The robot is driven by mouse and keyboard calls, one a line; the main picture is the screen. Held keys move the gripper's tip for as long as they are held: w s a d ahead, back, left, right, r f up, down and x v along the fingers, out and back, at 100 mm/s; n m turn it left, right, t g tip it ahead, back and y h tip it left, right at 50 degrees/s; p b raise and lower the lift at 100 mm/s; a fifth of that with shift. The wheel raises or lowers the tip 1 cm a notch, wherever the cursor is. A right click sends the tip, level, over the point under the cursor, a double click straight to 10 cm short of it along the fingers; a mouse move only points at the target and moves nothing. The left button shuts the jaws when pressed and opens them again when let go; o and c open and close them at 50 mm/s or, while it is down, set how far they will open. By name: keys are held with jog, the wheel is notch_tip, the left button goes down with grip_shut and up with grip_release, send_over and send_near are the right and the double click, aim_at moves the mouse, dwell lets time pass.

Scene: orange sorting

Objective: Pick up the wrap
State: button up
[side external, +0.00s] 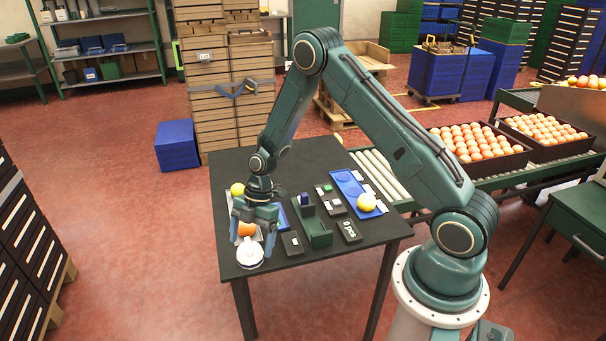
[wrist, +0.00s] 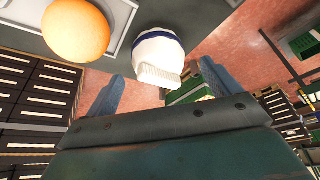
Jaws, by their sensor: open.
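A white rounded object with a blue band and a ribbed edge, seemingly the wrap (side external: 250,255), stands at the table's near left corner. In the wrist view the wrap (wrist: 160,48) lies ahead of the gap between my fingertips, with no finger closed on it. My gripper (side external: 256,224) is open and points down just above and behind the wrap in the side view. It also shows in the wrist view (wrist: 161,76) with both fingers spread and empty. An orange (wrist: 76,31) sits beside the wrap and also shows partly behind my fingers (side external: 246,229).
The orange is on a pale tray (wrist: 120,12). A yellow fruit (side external: 237,189) lies behind my gripper. A green holder (side external: 318,235), a dark box marked "0 pcs" (side external: 349,231) and a blue tray (side external: 346,183) with a pale fruit stand to the right. The table edge is close to the wrap.

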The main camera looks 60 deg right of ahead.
aim_at(250, 242)
jog(key=shift+x, duration=1.7)
jog(key=c, duration=1)
jog(key=shift+c, duration=0.2)
jog(key=shift+r, duration=0.15)
notch_tip(250, 242, up, 20)
jog(key=shift+d, duration=0.1)
